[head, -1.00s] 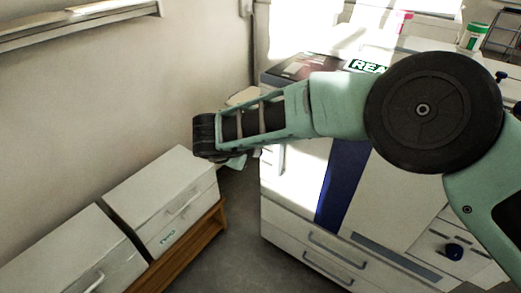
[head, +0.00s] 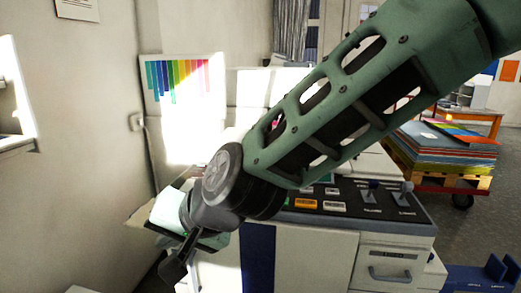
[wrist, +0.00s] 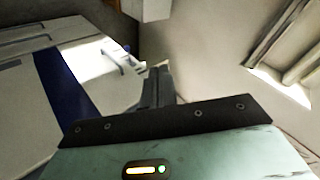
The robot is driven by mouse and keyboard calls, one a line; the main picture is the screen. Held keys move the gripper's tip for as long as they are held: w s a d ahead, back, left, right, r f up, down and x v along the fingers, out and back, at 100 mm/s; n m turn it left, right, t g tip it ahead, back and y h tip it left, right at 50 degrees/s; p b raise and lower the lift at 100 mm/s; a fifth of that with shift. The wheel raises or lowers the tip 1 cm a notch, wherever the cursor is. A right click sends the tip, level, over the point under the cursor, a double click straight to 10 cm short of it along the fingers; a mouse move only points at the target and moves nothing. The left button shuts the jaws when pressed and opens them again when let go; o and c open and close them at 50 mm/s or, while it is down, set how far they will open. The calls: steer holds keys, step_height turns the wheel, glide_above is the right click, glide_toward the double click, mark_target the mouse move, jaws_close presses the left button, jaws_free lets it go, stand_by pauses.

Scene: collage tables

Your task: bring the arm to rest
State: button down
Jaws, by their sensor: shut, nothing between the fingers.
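My green arm reaches from the top right to the lower left of the head view. My gripper (head: 176,266) is at its end, pointing down and left, small and dark in this view. In the wrist view my gripper (wrist: 155,85) shows as two dark fingers close together, shut, with nothing seen between them. It hangs in the air near the left side of the white machine. Whether it touches the machine I cannot tell.
A white machine (head: 315,255) with a blue stripe stands behind and below my arm. A colour chart (head: 180,80) hangs at the back. A pallet of coloured sheets (head: 440,150) stands on the right, beside open floor.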

steer(key=s+d+n+g+h+p, duration=0.1)
steer(key=s+d+n+h, duration=0.1)
steer(key=s+d, duration=0.3)
steer(key=s+d+f+n+g+h, duration=0.1)
steer(key=s+d+n+h, duration=0.1)
steer(key=d, duration=1.2)
steer(key=s+d+f+n+g+h+p, duration=0.1)
steer(key=s+d+n+g+h, duration=0.1)
steer(key=s+d, duration=0.5)
steer(key=d+h, duration=0.1)
steer(key=d, duration=0.2)
steer(key=shift+s+n+h+p, duration=0.3)
steer(key=shift+s, duration=0.05)
steer(key=shift+d, duration=0.1)
